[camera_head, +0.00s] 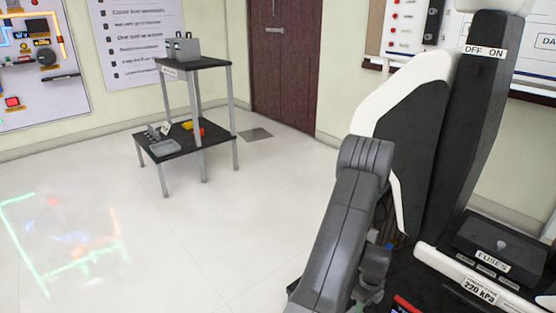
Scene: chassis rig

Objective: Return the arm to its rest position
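My grey arm (343,215) is folded in the lower middle of the head view, with its elbow bend at the top and a thick link running down to the left. Behind this link, a smaller grey part with a blue patch (373,265) shows close to the rig. It may be my wrist or gripper, but I cannot make out the fingertips. I cannot tell whether the gripper holds anything. The white and black chassis rig (422,140) stands right behind and beside the arm.
The rig carries an OFF/ON post (478,120), a FUSES box (500,240) and a white bar labelled 220 kPa (470,280). A two-level table (195,65) with grey boxes and small parts stands at the back left. A brown door (285,75) is behind.

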